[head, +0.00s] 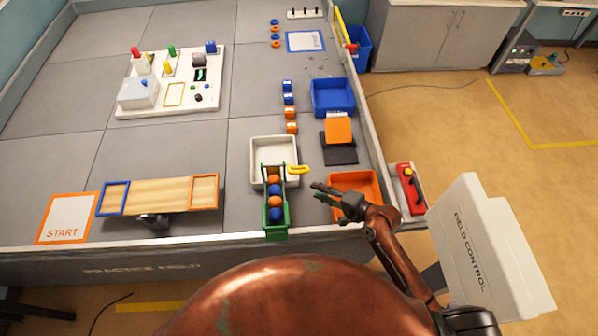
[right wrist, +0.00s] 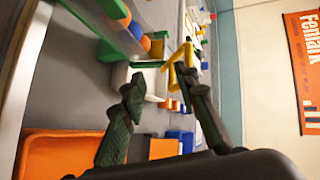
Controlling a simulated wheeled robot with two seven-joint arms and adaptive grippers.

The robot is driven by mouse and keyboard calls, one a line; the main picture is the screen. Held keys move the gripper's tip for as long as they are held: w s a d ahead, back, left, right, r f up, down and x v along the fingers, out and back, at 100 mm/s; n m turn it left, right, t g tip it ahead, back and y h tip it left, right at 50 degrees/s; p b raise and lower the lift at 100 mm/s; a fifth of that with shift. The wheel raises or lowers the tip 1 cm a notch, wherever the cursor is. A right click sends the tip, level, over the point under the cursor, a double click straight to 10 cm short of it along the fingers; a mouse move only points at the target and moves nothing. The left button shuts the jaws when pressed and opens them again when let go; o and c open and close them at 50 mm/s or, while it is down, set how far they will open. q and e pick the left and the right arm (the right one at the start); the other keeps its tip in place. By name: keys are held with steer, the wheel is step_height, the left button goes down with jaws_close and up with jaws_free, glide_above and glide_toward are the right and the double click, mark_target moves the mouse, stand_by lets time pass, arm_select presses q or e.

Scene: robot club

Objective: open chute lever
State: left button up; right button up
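The green chute (head: 275,225) stands at the table's front edge with orange and blue balls in a line inside it. Its yellow lever (head: 298,170) sticks out to the right at the far end, over the white tray (head: 256,170). My right gripper (head: 318,190) is open and empty, right of the chute and a little nearer than the lever, apart from it. In the right wrist view the yellow lever (right wrist: 188,52) shows beyond the spread fingertips (right wrist: 157,80), and the green chute (right wrist: 112,8) is at upper left. My left gripper is not in view.
An orange bin (head: 372,183) lies under and beside my right gripper. A blue bin (head: 333,97) and an orange-and-black stand (head: 338,132) are behind it. A seesaw board (head: 160,194) is to the left. A red switch box (head: 410,188) is on the right edge.

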mark_target(299, 173)
steer(key=w+a+m, duration=0.1)
steer(key=w+a, duration=0.1)
steer(key=w+a+m, duration=0.1)
steer(key=w+a, duration=0.1)
steer(key=w, duration=0.1)
steer(key=w+a+y, duration=0.1)
steer(key=w, duration=0.2)
steer(key=shift+a+r+m+t, duration=0.3)
steer(key=shift+a+r+m, duration=0.05)
steer(key=shift+a+m, duration=0.05)
steer(key=shift+w+a+f, duration=0.25)
steer(key=shift+w+a, duration=0.15)
steer(key=shift+a, duration=0.1)
steer(key=shift+c, duration=0.3)
jaws_close()
steer(key=shift+r, duration=0.1)
